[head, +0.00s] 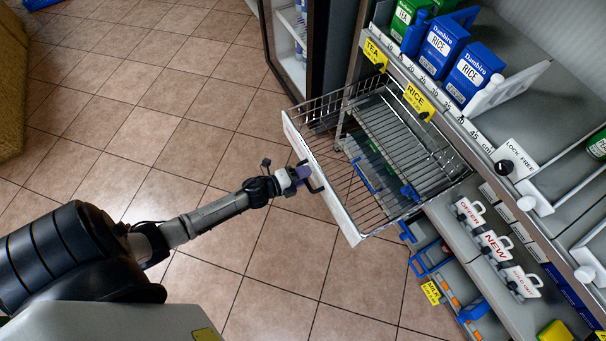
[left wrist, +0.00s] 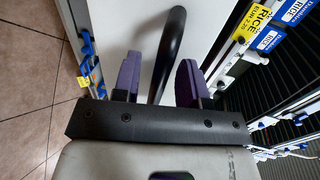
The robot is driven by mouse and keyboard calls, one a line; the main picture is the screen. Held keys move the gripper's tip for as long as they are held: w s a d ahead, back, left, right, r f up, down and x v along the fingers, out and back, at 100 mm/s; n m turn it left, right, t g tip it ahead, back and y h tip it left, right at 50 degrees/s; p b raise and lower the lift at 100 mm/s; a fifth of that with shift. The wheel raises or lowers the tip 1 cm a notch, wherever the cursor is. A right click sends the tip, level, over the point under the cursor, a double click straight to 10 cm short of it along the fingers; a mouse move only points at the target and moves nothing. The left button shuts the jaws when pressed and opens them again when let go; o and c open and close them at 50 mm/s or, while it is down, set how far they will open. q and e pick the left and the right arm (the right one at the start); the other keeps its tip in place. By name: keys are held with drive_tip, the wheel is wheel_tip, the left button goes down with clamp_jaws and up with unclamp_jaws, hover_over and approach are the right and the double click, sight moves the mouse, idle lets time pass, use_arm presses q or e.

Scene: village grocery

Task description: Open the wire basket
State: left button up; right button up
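The wire basket (head: 352,214) is a shallow wire drawer with a white front panel (head: 322,178). It stands out from the shelf unit over the aisle, with its wire floor and sides showing. My left gripper (head: 303,178) is at the outer face of the panel, at the dark bar handle (head: 316,187). In the left wrist view, the black handle (left wrist: 172,45) passes between the two purple fingers (left wrist: 158,82). The fingers stand apart, with a gap showing between the handle and the right finger. My right gripper is not in view.
Blue rice boxes (head: 443,47) and a green tea box (head: 408,17) stand on the shelf above, with yellow price labels. White sign clips (head: 497,245) hang right of the basket. A glass-door cabinet (head: 291,45) stands behind it.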

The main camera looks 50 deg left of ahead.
use_arm(q)
drive_tip(key=shift+s, duration=0.15)
drive_tip(key=p+v, duration=0.4)
drive_tip(key=v, duration=0.9)
drive_tip(key=shift+s, duration=0.25)
drive_tip(key=shift+a, duration=0.1)
